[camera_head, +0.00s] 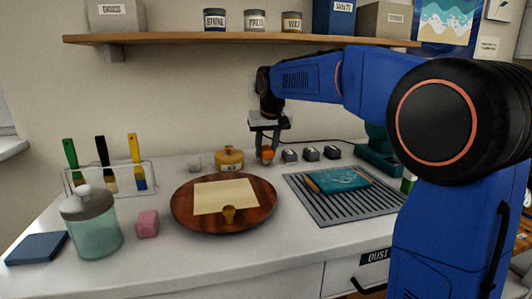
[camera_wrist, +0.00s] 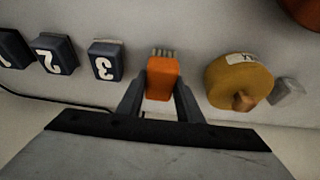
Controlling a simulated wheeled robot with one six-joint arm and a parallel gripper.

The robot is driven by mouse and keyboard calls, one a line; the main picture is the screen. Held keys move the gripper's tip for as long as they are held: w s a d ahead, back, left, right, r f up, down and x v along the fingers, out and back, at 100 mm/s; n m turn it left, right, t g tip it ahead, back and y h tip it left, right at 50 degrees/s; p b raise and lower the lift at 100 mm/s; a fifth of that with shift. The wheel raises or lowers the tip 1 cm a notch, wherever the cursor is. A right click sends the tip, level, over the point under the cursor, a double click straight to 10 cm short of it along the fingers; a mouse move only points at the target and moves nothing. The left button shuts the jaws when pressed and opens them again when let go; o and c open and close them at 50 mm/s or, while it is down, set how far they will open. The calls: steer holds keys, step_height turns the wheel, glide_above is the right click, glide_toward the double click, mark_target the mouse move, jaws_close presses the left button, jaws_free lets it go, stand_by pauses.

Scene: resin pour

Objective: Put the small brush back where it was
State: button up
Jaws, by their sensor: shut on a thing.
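The small brush (camera_wrist: 161,78) has an orange body and short pale bristles at its far end in the wrist view. In the head view its orange body (camera_head: 267,154) shows at the back of the counter, just right of the yellow lidded pot. My gripper (camera_wrist: 158,95) is shut on the orange body, one finger on each side; it also shows in the head view (camera_head: 267,146), pointing down. I cannot tell whether the brush touches the counter. A clear rack (camera_head: 110,180) at the left holds brushes with green, black and yellow handles.
The yellow pot (camera_head: 229,158) and numbered dark blocks (camera_head: 311,154) flank my gripper closely. A round wooden tray (camera_head: 182,207) with a paper sheet lies in front. A grey ribbed mat (camera_head: 345,212) bears a teal slab (camera_head: 340,180). A shelf (camera_head: 230,39) runs above.

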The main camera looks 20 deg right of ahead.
steer(key=shift+f, duration=0.45)
steer(key=shift+f, duration=0.1)
steer(key=o, duration=1)
steer(key=v, duration=1.2)
steer(key=shift+s, duration=0.1)
